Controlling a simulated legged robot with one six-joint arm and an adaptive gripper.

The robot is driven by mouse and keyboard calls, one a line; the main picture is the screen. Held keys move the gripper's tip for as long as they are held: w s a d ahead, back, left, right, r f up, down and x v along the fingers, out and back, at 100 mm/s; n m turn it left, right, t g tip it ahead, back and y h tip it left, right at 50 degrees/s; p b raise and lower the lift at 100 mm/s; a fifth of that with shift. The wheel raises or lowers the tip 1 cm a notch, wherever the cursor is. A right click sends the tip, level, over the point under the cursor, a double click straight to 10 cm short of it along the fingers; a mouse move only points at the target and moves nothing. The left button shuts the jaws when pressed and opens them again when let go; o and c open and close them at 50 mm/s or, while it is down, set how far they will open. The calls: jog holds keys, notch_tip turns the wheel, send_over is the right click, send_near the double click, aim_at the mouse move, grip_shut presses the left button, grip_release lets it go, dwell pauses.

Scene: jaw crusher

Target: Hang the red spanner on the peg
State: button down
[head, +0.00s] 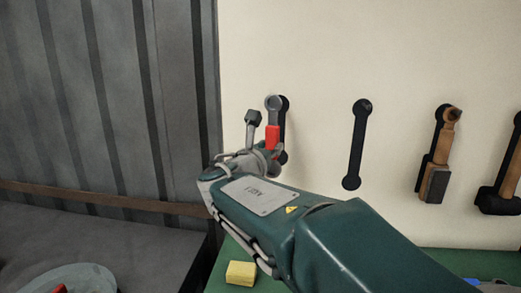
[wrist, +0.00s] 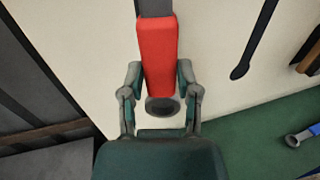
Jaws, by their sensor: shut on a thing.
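The red spanner (head: 273,137) is upright in my gripper (head: 262,146), with its grey ring end (head: 273,103) at the top, in front of the pale board. In the wrist view its red handle (wrist: 158,55) is between the two fingers of my gripper (wrist: 160,82), and a dark ring (wrist: 162,107) shows at its near end. A black spanner-shaped outline (head: 284,122) on the board is just behind and right of the spanner. The peg is not clearly visible; the ring end covers part of the outline's top. I cannot tell whether the ring touches a peg.
A second black outline (head: 355,145) on the board is empty. A wooden-handled tool (head: 440,160) hangs further right. A yellow block (head: 240,272) lies on the green bench (head: 222,270). A blue-handled tool (wrist: 298,138) lies on the bench. A grey corrugated wall (head: 110,90) stands left.

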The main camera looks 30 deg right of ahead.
jog(key=shift+x, duration=1.55)
jog(key=shift+w+d+f, duration=0.15)
jog(key=shift+w+f, duration=0.05)
jog(key=shift+w, duration=0.4)
jog(key=shift+w+d+f, duration=0.45)
jog(key=shift+d+f, duration=0.05)
jog(key=shift+d, duration=0.05)
jog(key=shift+a, duration=0.1)
jog(key=shift+c, duration=1.3)
grip_release()
